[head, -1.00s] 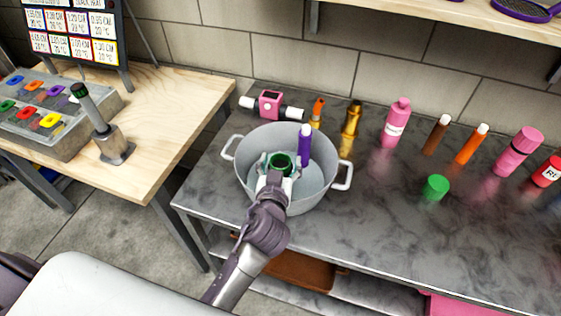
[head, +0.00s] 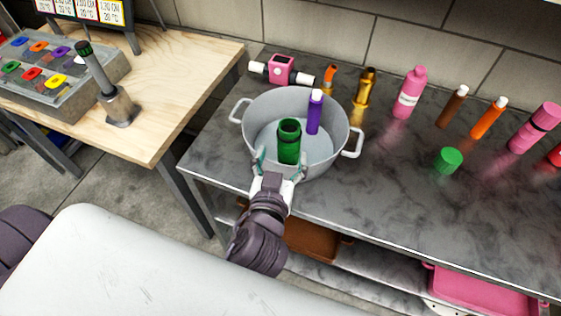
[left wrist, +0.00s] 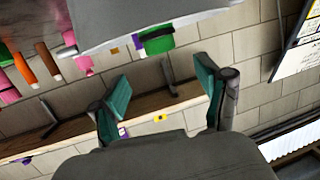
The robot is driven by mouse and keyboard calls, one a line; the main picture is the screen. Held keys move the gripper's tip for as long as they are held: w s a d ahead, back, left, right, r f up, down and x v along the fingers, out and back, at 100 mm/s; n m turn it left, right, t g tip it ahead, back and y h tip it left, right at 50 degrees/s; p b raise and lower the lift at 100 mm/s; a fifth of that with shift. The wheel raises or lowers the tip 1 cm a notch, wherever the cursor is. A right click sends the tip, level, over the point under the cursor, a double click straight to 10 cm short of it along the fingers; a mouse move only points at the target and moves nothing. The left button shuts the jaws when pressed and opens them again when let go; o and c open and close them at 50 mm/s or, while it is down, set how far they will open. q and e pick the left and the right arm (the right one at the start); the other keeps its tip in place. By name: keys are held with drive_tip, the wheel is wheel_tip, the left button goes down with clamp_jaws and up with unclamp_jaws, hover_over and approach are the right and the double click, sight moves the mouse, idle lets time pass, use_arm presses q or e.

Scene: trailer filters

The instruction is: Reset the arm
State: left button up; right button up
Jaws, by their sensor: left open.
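My left gripper (head: 279,166) is open and empty at the near rim of the grey two-handled pot (head: 258,107). In the left wrist view its spread teal fingers (left wrist: 162,92) have nothing between them. A green open-topped container (head: 289,146) stands upright in the pot, just beyond the fingers and apart from them. It also shows in the left wrist view (left wrist: 158,42). A purple tube with a white cap (head: 314,115) stands behind it in the pot. My right gripper is not in view.
The pot stands on a dark metal bench (head: 390,190). A pink device (head: 282,69), an orange tube (head: 330,77), a gold cylinder (head: 365,88), a pink bottle (head: 410,92) and a green cap (head: 448,160) stand nearby. A wooden table (head: 165,95) is at left.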

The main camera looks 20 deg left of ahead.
use_arm(q)
drive_tip(key=shift+s+r, duration=0.15)
drive_tip(key=shift+s, duration=0.3)
drive_tip(key=s+a+f+m+g+h, duration=0.1)
drive_tip(key=s+a+f+m+g, duration=0.1)
drive_tip(key=s+a+f+g, duration=0.35)
drive_tip(key=s+a+f+m+g+h, duration=0.1)
drive_tip(key=s+a+f+g, duration=0.1)
drive_tip(key=s+f+g, duration=0.55)
wheel_tip(320, 180, down, 26)
drive_tip(key=s+m, duration=0.1)
drive_tip(key=s, duration=0.1)
drive_tip(key=s+a+f+g, duration=0.1)
drive_tip(key=s+a+f, duration=0.2)
drive_tip(key=s+f, duration=1.4)
drive_tip(key=shift+s+f, duration=0.25)
drive_tip(key=shift+f, duration=0.3)
